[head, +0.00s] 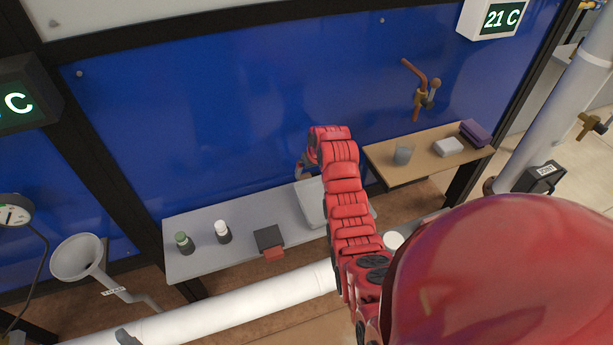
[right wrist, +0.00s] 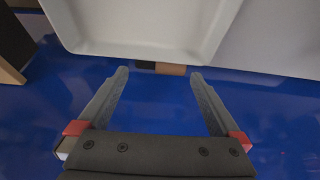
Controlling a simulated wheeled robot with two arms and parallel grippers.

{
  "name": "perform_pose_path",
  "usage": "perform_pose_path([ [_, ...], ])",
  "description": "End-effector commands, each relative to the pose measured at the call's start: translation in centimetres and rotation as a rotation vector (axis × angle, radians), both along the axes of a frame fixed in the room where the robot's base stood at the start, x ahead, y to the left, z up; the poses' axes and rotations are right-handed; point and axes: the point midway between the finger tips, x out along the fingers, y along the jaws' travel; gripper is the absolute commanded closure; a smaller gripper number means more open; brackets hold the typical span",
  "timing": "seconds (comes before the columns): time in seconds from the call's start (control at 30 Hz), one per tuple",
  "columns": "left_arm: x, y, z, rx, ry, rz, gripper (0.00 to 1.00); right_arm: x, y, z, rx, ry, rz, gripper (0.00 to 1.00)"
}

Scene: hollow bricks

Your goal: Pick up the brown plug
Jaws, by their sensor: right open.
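My right gripper (head: 308,166) is at the back of the grey shelf, close to the blue wall panel and above the pale tray (head: 309,203). In the right wrist view the gripper (right wrist: 159,74) is open, its two fingers apart with nothing gripped. A small brown piece (right wrist: 172,69) shows between the fingertips at the tray's rim, beside a darker piece. It may be the brown plug, but most of it is hidden by the tray. I cannot make out the plug in the head view, where my arm covers part of the tray. My left gripper is not in view.
The grey shelf (head: 205,262) also bears a green-capped bottle (head: 184,243), a white-capped bottle (head: 222,232) and a dark box (head: 268,239). A white pipe (head: 215,316) runs below.

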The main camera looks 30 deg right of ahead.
Motion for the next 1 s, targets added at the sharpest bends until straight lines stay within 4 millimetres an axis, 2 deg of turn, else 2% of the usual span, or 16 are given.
perform_pose_path([
  [0.03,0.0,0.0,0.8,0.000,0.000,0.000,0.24,0.3,0.0,0.0,0.002,0.003,0.000,0.00],
  [0.13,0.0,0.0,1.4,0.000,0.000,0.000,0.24,0.9,-0.1,-0.8,0.001,0.001,0.001,0.00],
  [0.4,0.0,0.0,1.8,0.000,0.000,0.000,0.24,1.5,-0.2,-3.0,0.002,0.003,0.001,0.00],
  [0.7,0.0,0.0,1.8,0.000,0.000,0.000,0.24,1.6,-0.3,-3.2,0.001,0.000,0.000,0.02],
  [1.0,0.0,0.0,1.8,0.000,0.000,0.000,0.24,1.6,-0.3,-3.2,0.001,0.000,0.000,0.56],
])
